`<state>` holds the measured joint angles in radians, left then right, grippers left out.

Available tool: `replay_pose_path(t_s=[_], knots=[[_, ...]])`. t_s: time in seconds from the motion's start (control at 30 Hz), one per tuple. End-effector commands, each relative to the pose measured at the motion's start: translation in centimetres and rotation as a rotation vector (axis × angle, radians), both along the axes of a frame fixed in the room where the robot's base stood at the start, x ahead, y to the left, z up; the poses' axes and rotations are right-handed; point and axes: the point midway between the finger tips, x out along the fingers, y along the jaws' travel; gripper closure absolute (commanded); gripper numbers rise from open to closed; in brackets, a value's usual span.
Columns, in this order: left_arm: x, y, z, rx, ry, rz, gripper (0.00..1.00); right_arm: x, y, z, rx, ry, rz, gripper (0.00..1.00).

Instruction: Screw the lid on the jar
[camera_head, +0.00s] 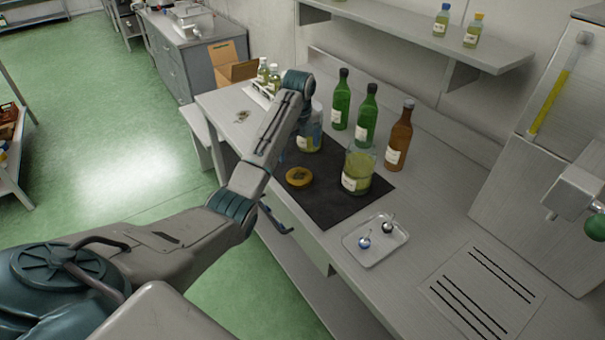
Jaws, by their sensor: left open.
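A round yellow lid (299,177) lies flat on the dark mat (325,208), near its left edge. A clear glass jar (357,171) with yellow-green contents and a white label stands upright to its right, with no lid seen on top. My left arm reaches in from the left and its forearm rises over the bench's front edge. My left gripper (278,221) is partly hidden behind the forearm, low by that edge. It is open and apart from the lid and jar. My right gripper is out of view.
Two green bottles (366,117) and a brown bottle (399,138) stand behind the jar. Another labelled glass container (309,138) is partly hidden by my forearm. A small white tray (375,256) with two small items lies in front right. A slotted panel (480,292) is farther right.

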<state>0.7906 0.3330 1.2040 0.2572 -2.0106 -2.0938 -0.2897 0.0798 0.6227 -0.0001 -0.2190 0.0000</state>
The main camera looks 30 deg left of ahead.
Motion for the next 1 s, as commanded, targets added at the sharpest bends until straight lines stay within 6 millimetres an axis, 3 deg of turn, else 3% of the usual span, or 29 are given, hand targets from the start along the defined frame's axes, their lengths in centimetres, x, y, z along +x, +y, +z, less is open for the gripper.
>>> replay_pose_path(t_s=[0.1, 0.2, 0.33, 0.6, 0.87, 1.0], knots=[[0.0, 0.0, 0.0, 0.0, 0.0, 0.0, 0.0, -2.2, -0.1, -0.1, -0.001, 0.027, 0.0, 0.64], [0.0, 0.0, -0.9, 0.0, 0.001, 0.001, 0.0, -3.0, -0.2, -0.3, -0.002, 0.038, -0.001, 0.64], [0.0, 0.0, -3.1, 0.0, 0.002, 0.001, 0.0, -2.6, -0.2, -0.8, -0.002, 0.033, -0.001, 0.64], [0.0, 0.0, -5.5, 0.0, 0.0, 0.001, 0.0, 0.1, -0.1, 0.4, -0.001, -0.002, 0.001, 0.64], [0.0, 0.0, -5.6, 0.001, -0.001, 0.001, 0.0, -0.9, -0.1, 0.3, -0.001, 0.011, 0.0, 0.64], [0.1, 0.1, -6.3, -0.001, 0.003, 0.001, 0.0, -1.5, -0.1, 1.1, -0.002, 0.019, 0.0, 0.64]])
